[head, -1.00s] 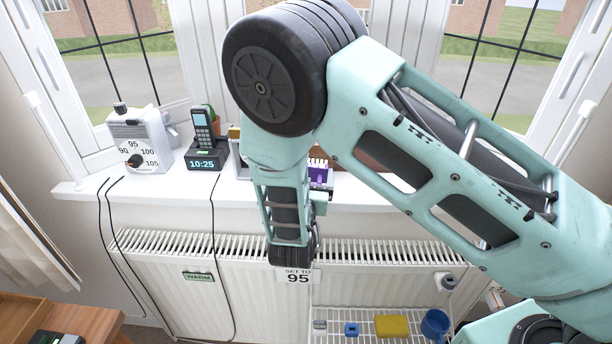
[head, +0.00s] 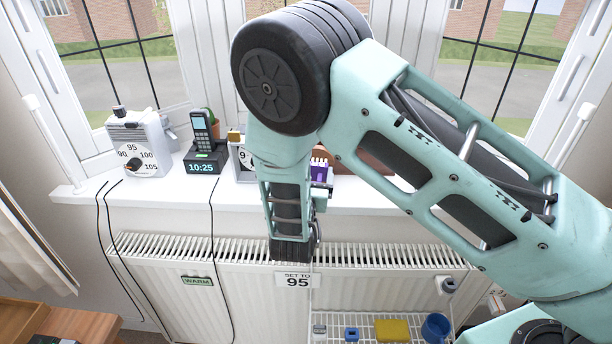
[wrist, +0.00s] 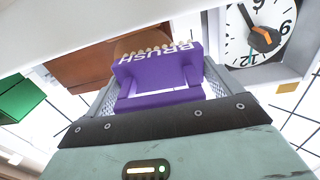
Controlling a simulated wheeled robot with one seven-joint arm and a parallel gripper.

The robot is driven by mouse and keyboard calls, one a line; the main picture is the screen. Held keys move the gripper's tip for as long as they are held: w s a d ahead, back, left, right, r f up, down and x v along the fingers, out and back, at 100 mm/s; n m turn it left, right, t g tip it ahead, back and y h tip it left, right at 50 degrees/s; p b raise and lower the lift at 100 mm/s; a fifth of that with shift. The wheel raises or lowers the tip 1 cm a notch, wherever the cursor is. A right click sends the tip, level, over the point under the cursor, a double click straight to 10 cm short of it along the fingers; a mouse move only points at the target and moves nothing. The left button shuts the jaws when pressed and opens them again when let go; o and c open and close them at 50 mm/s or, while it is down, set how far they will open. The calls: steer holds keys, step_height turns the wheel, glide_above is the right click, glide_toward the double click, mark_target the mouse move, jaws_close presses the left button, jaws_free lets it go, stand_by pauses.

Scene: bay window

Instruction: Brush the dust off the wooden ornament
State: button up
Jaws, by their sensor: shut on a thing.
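My gripper (wrist: 160,88) is shut on a purple brush (wrist: 160,72) lettered BRUSH, which has a row of pale bristles. In the wrist view, a brown rounded thing (wrist: 138,42), perhaps the wooden ornament, shows just beyond the bristles and is mostly hidden by the brush. I cannot tell whether the bristles touch it. In the head view, the purple brush (head: 319,169) shows above the windowsill, right of my forearm. My arm hides the ornament there, and no dust can be made out.
The white windowsill (head: 110,199) holds a dial device (head: 138,145), a phone on a clock base (head: 204,158) and a plant. An analogue clock (wrist: 262,35) and a brown box (wrist: 88,65) flank the brush. Below are a radiator (head: 180,265) and a wire rack with a yellow sponge (head: 392,330).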

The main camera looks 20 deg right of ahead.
mark_target(324, 173)
steer(key=shift+w, duration=0.2)
steer(key=shift+d, duration=0.1)
steer(key=shift+s+d+b, duration=0.1)
steer(key=shift+s+d, duration=0.15)
steer(key=shift+d, duration=0.35)
steer(key=shift+s+d+b, duration=0.1)
steer(key=shift+s+d, duration=0.2)
steer(key=shift+d, duration=0.3)
steer(key=shift+s+d+b, duration=0.1)
steer(key=shift+s+d, duration=0.15)
steer(key=shift+d, duration=0.35)
steer(key=shift+w, duration=0.1)
steer(key=shift+w+a+b, duration=0.25)
steer(key=shift+w+a, duration=0.2)
steer(key=shift+a, duration=0.45)
steer(key=shift+w+a+b, duration=0.25)
steer(key=shift+w+a, duration=0.15)
steer(key=shift+a, duration=0.45)
steer(key=shift+c, duration=0.6)
steer(key=v, duration=0.6)
steer(key=shift+s, duration=0.1)
